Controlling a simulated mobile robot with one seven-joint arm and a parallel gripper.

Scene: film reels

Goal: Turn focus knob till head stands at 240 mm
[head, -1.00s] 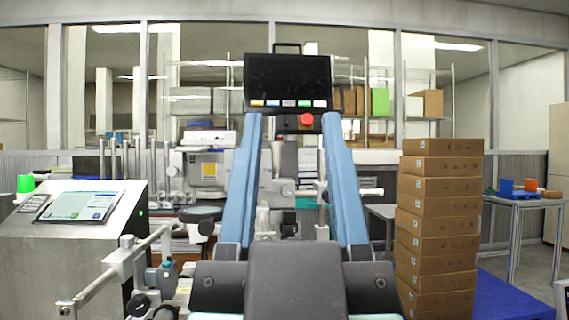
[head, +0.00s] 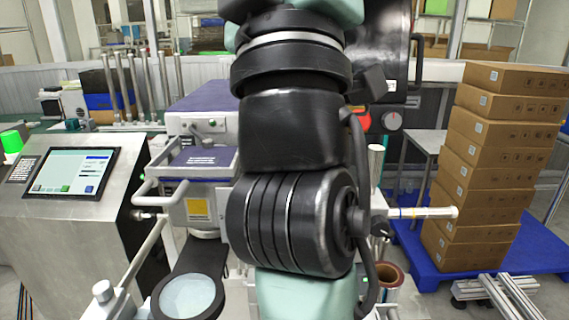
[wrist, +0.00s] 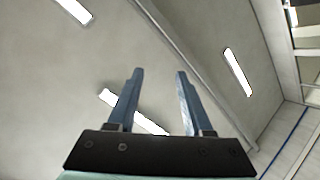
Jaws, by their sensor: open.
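My gripper (wrist: 159,71) shows in the wrist view with its two blue fingers apart and nothing between them. It points up toward the ceiling lights, away from the machine. In the head view my dark arm links fill the middle, and the gripper is out of that picture. Behind the arm stands a machine with a purple top (head: 200,106) and a round magnifier (head: 188,297) on an arm. A grey dial (head: 392,121) shows on a dark panel beside a red button. I cannot tell which part is the focus knob, and no millimetre scale is readable. My arm hides the machine's centre.
A steel console with a touchscreen (head: 72,172) stands at left, with rails beside it. A tall stack of brown boxes (head: 490,170) stands on a blue pallet (head: 525,250) at right. Metal profiles (head: 500,295) lie at the lower right. A white-ended rod (head: 430,212) juts rightward.

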